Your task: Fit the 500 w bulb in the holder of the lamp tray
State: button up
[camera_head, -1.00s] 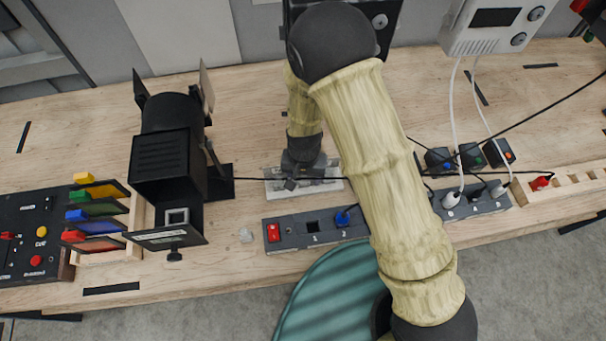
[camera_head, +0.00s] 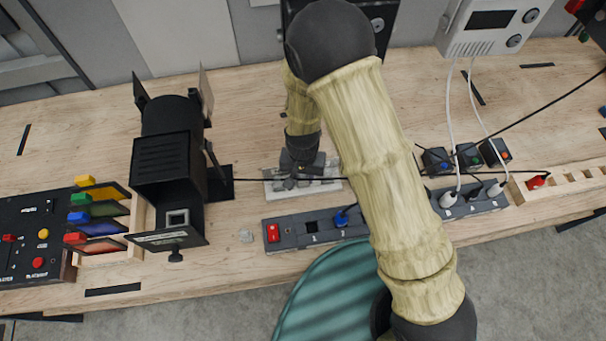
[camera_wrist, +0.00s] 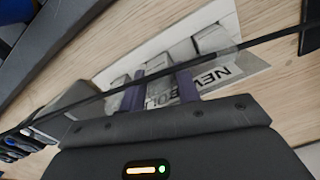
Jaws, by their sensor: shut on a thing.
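My gripper (camera_head: 298,178) is low over a pale bulb rack (camera_head: 328,186) near the middle of the bench. In the wrist view its two purple fingers (camera_wrist: 160,90) are closed about a small grey piece, apparently a bulb, mostly hidden between them. The rack's card (camera_wrist: 215,82) reads "NEW" and part of another word, with more grey pieces beside it. I cannot read any wattage. The black lamp (camera_head: 165,165) stands to the left. Its lamp tray (camera_head: 165,239) sticks out in front, with a square pale holder (camera_head: 177,217) on it.
A small clear lump (camera_head: 246,235) lies right of the lamp tray. A power strip (camera_head: 330,232) with a red switch runs in front of the rack. A dark cable crosses close to my gripper. Coloured filters (camera_head: 100,215) stand left of the lamp.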

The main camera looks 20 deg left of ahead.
jog(key=shift+r+p, duration=0.9)
jog(key=shift+r, duration=0.45)
jog(key=shift+w, duration=0.1)
